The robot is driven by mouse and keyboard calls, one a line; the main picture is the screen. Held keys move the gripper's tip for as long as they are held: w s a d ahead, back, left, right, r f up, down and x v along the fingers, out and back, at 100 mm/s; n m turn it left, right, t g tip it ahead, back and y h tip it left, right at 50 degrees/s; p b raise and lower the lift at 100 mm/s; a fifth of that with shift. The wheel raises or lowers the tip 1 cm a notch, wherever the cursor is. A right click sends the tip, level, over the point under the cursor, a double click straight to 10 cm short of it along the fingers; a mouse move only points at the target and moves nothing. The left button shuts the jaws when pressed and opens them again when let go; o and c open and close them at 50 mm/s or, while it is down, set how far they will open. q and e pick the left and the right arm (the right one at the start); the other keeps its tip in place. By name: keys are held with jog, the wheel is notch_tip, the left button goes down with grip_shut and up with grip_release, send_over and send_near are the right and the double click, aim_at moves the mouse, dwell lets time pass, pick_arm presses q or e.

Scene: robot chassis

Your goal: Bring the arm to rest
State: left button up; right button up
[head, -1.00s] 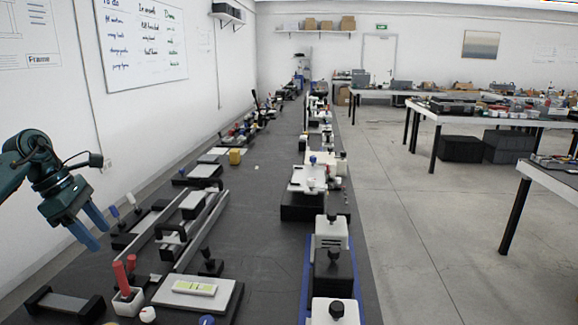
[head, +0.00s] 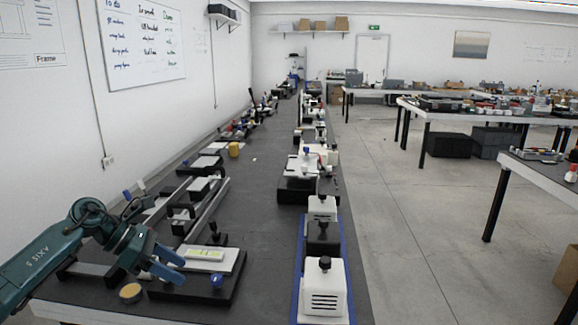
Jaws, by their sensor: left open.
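My left gripper (head: 170,264) is in the head view at the lower left, on the end of my teal left arm (head: 45,262). Its two blue fingers are apart and nothing shows between them. It hangs over the near left part of the long dark bench (head: 262,262), just left of a black plate with a white block (head: 207,259) on it. I cannot tell whether the fingers touch anything. My right gripper is not in view.
A blue tray (head: 298,285) with white and black boxes runs along the bench's right edge. A rail fixture (head: 211,205) lies behind my gripper. The bench middle is mostly clear. Other tables (head: 468,116) stand across the open floor at right.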

pick_arm(q)
jog(key=s+d+f+n+t+h+p, duration=0.15)
jog(key=s+d+n+t+h, duration=0.25)
jog(key=d+n, duration=0.4)
jog(key=s+d+f+n+t+h, duration=0.3)
jog(key=s+d+n+t+h, duration=0.1)
jog(key=d+n, duration=0.45)
jog(key=s+a+f+n+y, duration=0.3)
jog(key=s+f+n+y, duration=0.4)
jog(key=n, duration=0.8)
jog(key=s+a+f+n+y+p, duration=0.1)
jog(key=s+a+f+n+y, duration=0.2)
jog(key=s+f+n+y, duration=0.4)
jog(key=s+f+n, duration=0.2)
jog(key=s+n, duration=0.4)
jog(key=n, duration=0.2)
jog(key=shift+f+t, duration=0.25)
jog(key=shift+t, duration=0.15)
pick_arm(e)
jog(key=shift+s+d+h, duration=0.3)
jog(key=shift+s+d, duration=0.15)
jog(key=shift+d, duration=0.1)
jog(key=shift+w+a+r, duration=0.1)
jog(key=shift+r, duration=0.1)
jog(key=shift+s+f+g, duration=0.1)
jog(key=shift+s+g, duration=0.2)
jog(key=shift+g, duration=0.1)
